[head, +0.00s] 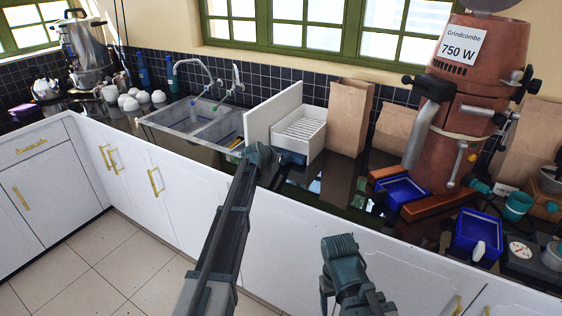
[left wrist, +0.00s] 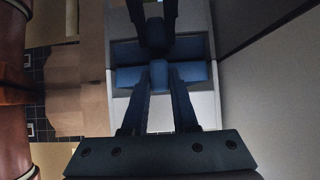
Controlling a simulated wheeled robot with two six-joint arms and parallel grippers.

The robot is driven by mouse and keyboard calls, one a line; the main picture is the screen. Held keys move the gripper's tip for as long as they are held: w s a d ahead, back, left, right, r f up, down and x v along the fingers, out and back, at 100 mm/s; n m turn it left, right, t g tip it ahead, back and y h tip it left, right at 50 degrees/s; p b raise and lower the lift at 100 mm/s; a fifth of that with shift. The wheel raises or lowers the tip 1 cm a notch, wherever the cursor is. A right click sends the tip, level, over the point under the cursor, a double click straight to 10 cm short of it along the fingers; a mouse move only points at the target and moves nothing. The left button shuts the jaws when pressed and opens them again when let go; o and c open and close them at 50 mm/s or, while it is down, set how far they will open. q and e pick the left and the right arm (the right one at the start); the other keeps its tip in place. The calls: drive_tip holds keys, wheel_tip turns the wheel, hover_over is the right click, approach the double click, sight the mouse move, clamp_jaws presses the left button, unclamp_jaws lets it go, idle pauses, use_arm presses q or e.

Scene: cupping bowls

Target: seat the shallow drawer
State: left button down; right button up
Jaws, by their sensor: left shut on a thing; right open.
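My left gripper (head: 268,156) is at this front. In the left wrist view, its fingers (left wrist: 158,75) are shut on the blue grip block of the blue drawer (left wrist: 128,77), inside the white housing (left wrist: 203,108). How far the drawer is in, I cannot tell. My right gripper (head: 340,255) is in front of the cabinets, apart from everything; its fingertips are mostly hidden.
A brown paper bag (head: 350,115) stands just right of the housing. Farther right are a copper grinder (head: 470,95), a blue tray (head: 402,190) at its base and a blue bin (head: 478,238). A sink (head: 195,125) lies to the left. The dark counter before the bag is clear.

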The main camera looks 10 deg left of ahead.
use_arm(q)
drive_tip(key=shift+w+d, duration=0.25)
drive_tip(key=shift+w, duration=0.4)
drive_tip(key=c, duration=0.6)
unclamp_jaws()
drive_tip(key=shift+s, duration=0.1)
drive_tip(key=p+v, duration=0.8)
drive_tip(key=v, duration=0.6)
drive_tip(key=s+d+f+m+g, duration=0.1)
drive_tip(key=s+d+f+g, duration=0.25)
drive_tip(key=s+d, duration=0.5)
drive_tip(key=s+d+f+g, duration=0.35)
drive_tip(key=s+d, duration=0.25)
drive_tip(key=s, duration=0.6)
drive_tip(key=s+f+n+g+y, duration=0.1)
drive_tip(key=s+g+y, duration=0.3)
drive_tip(key=s, duration=1.6)
drive_tip(key=shift+s+d+f+y, duration=0.25)
drive_tip(key=shift+f+y, duration=0.35)
drive_tip(key=shift+f, duration=0.15)
